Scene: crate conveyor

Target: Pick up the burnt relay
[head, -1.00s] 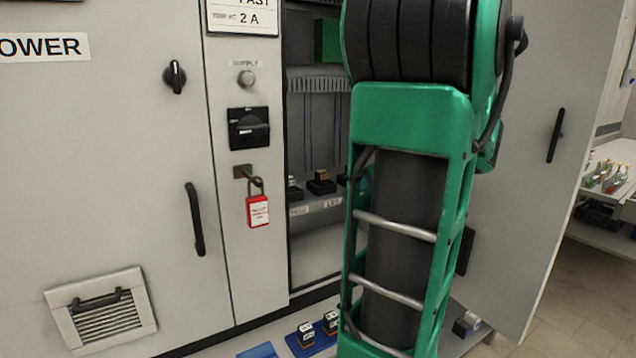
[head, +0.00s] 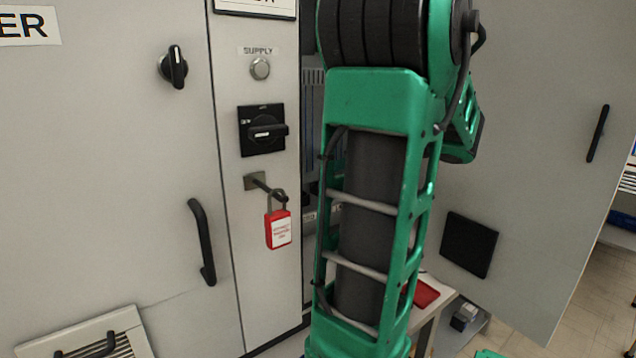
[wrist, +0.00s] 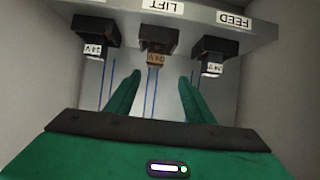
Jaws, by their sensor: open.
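In the wrist view, which looks upside down, several black relays sit in a row on a grey rail. The middle relay (wrist: 156,58), at the LIFT label, has a browned, scorched-looking face; the left relay (wrist: 95,46) and the FEED relay (wrist: 212,66) have white faces. My gripper (wrist: 160,76) is open, with its green fingers pointing toward the row. The middle relay lies between the finger lines, just beyond the tips; nothing is held. In the head view my arm hides the gripper and most of the cabinet's inside.
In the head view, a red padlock (head: 279,229) hangs below the black rotary switch (head: 263,130) on the cabinet front. The open cabinet door (head: 540,130) stands at right. A small table with a red tray (head: 426,292) is low behind my arm.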

